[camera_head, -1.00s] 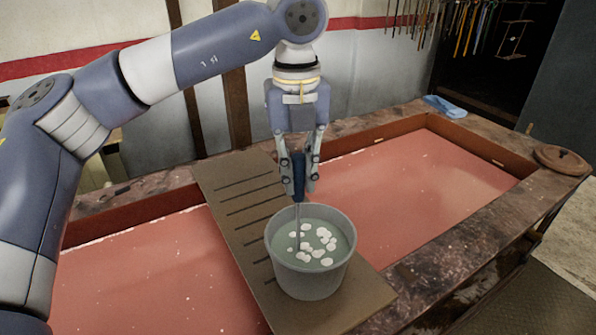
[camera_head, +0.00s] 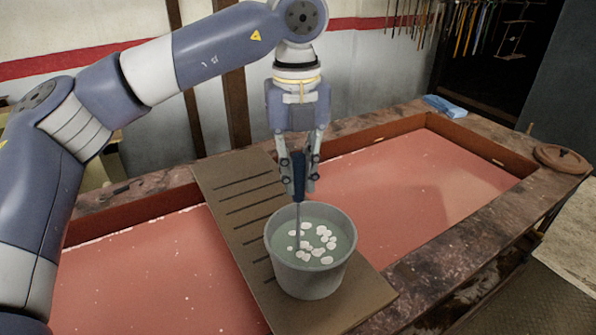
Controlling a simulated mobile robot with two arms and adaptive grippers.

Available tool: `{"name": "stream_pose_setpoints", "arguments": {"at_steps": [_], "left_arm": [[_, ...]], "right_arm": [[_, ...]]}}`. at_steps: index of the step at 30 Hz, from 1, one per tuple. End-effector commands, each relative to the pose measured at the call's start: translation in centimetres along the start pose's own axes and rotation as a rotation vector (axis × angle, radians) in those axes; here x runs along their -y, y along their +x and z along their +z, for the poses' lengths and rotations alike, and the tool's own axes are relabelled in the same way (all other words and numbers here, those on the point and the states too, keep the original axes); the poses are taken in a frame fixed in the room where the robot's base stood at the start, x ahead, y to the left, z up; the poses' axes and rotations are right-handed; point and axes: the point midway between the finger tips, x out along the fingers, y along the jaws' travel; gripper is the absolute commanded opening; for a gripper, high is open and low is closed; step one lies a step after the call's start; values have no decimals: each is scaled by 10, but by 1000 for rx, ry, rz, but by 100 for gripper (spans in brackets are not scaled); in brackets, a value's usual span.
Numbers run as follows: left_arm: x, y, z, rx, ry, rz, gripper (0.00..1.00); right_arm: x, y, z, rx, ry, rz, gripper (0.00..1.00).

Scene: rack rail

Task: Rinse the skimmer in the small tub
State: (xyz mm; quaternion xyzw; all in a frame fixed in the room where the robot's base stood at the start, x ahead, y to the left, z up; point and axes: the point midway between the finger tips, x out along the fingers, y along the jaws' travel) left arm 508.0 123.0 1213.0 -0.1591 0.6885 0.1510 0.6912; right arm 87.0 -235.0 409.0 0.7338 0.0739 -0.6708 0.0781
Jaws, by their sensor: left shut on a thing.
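The small tub (camera_head: 311,280) is a grey round bucket of greenish liquid with several whitish pieces floating in it. It stands on a slatted board. My left gripper (camera_head: 299,187) is above the tub's far rim, pointing down and shut on the skimmer's dark handle (camera_head: 299,170). The skimmer's thin shaft runs down from the handle into the tub's liquid. Its lower end is under the surface and hidden. My right gripper is not in view.
The slatted board (camera_head: 236,212) lies across a long vat of reddish liquid (camera_head: 405,185) with a stained rim. A blue cloth (camera_head: 445,107) and a round brown lid (camera_head: 562,159) lie on the rim. Tools hang at the back right.

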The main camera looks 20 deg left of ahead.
Motion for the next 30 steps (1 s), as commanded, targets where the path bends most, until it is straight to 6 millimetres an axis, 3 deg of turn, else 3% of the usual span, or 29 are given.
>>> {"name": "stream_pose_setpoints", "arguments": {"at_steps": [7,18,30], "left_arm": [[0,-12,0,1,0,-2,0],[0,1,0,0,0,-2,0],[-1,0,0,1,0,-1,0]], "right_arm": [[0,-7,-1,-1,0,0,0],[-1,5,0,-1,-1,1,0],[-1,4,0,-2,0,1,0]]}}
